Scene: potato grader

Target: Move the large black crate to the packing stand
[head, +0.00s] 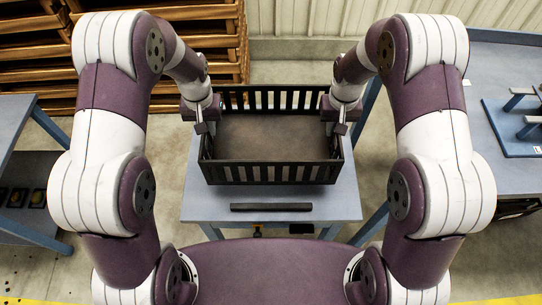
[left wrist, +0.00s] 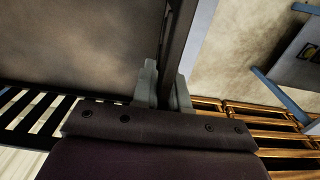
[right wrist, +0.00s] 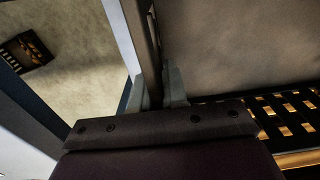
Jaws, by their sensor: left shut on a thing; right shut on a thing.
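The large black crate (head: 271,172) has slatted walls and a brown, empty-looking floor. In the head view it is level over a blue-grey stand (head: 215,205) straight ahead; I cannot tell whether it rests on it or hangs just above. My left gripper (head: 203,128) is shut on the crate's left side wall; the left wrist view shows the wall (left wrist: 180,45) between its fingers (left wrist: 163,92). My right gripper (head: 338,128) is shut on the right side wall, and the right wrist view shows that wall (right wrist: 150,50) between its fingers (right wrist: 160,90).
A dark bar (head: 271,207) lies along the stand's near edge. A blue-framed table (head: 12,125) stands at the left, and a blue-grey bench (head: 490,120) with a blue fixture (head: 515,125) at the right. Stacked wooden crates (head: 35,50) fill the back left.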

